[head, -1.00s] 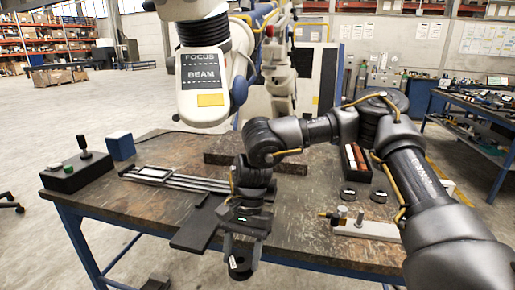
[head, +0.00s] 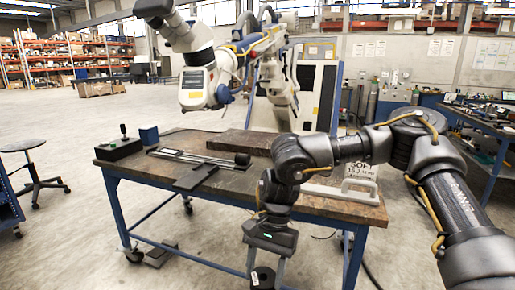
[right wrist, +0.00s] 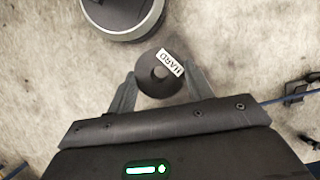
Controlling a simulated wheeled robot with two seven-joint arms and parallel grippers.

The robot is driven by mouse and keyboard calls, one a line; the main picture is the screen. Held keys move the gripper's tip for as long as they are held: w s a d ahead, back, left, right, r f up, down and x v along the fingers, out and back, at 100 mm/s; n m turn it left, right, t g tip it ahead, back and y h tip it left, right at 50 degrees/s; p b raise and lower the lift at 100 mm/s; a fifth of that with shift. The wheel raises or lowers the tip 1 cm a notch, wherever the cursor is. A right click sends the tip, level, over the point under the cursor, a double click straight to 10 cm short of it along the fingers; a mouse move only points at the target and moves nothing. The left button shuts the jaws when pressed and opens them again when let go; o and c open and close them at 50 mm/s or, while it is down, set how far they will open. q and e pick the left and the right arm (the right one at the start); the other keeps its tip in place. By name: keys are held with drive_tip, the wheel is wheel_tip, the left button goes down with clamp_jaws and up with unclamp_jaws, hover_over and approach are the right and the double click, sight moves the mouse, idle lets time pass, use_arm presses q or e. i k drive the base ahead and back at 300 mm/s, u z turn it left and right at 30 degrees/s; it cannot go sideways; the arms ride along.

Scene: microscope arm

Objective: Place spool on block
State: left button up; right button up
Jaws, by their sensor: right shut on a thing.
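My right gripper (head: 262,272) is shut on a dark round spool (head: 262,279), in front of the table and below its top. In the right wrist view, the spool (right wrist: 159,74) sits between the fingertips of the gripper (right wrist: 158,88). It has a centre hole and a white label reading HARD. A long dark brown slab (head: 247,141) lies at the back of the table top. A small blue block (head: 149,135) stands at the table's back left. I cannot tell which of these is the task's block. My left gripper is not in view.
The workbench (head: 225,192) stands ahead, with a black control box (head: 119,149), a rail fixture (head: 200,158) and a dark flat plate (head: 195,178) on it. The microscope head (head: 197,88) hangs above the back. A stool (head: 35,167) stands left. Floor is open before the bench.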

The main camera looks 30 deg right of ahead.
sight(269, 144)
drive_tip(key=z, duration=0.35)
drive_tip(key=i, duration=1)
